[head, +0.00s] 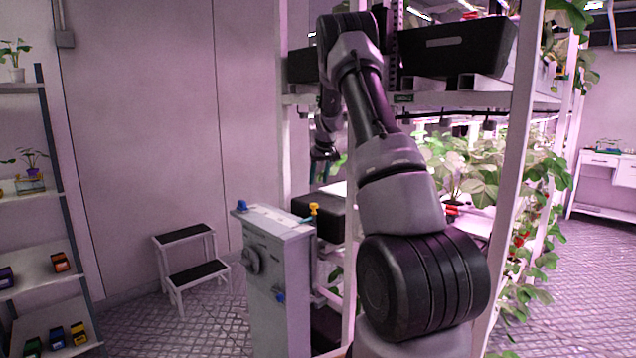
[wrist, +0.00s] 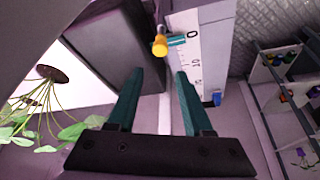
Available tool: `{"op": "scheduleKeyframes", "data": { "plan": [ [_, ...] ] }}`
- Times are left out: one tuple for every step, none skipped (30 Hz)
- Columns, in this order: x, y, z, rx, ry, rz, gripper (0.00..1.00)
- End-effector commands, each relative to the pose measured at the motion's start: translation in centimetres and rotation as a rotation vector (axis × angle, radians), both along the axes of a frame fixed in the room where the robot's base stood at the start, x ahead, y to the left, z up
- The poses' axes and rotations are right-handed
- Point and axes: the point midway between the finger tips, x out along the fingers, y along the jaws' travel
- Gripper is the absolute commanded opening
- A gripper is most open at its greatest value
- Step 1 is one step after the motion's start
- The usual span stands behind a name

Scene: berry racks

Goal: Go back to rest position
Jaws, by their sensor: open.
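My arm rises through the middle of the head view and bends down on the far side, beside the rack. My gripper (head: 323,153) shows there only as a small dark shape, partly hidden by my arm. In the wrist view, my gripper (wrist: 158,76) has two dark teal fingers spread apart with nothing between them. The same yellow knob (head: 314,208) shows in the head view, below my gripper.
A grey cabinet (head: 274,285) with blue knobs stands left of my arm, close to a black box (head: 320,218). The berry rack (head: 508,150) with leafy plants is at the right, with a black bin (head: 455,47) above. A step stool (head: 200,275) and shelves (head: 50,265) are left.

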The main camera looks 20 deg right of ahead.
Motion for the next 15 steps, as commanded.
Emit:
{"op": "scheduleKeyframes", "data": {
  "plan": [
    [0.0, 0.0, 0.0, 0.0, 0.0, 0.0, 0.51],
    [0.0, 0.0, 0.0, 0.0, 0.0, 0.0, 0.51],
    [0.0, 0.0, 0.0, 0.0, 0.0, 0.0, 0.51],
    [0.0, 0.0, 0.0, 0.0, 0.0, 0.0, 0.51],
    [0.0, 0.0, 0.0, 0.0, 0.0, 0.0, 0.51],
    [0.0, 0.0, 0.0, 0.0, 0.0, 0.0, 0.51],
    [0.0, 0.0, 0.0, 0.0, 0.0, 0.0, 0.51],
    [0.0, 0.0, 0.0, 0.0, 0.0, 0.0, 0.51],
    [0.0, 0.0, 0.0, 0.0, 0.0, 0.0, 0.51],
    [0.0, 0.0, 0.0, 0.0, -0.001, -0.001, 0.51],
    [-0.1, 0.1, 0.2, 0.002, -0.002, -0.001, 0.51],
    [-0.2, 0.3, 0.6, 0.004, -0.005, -0.003, 0.51],
    [-0.4, 0.5, 1.1, 0.008, -0.009, -0.006, 0.51],
    [-0.8, 0.8, 1.8, 0.013, -0.013, -0.009, 0.51],
    [-1.4, 1.4, 2.9, 0.022, -0.021, -0.016, 0.51]
  ]
}}
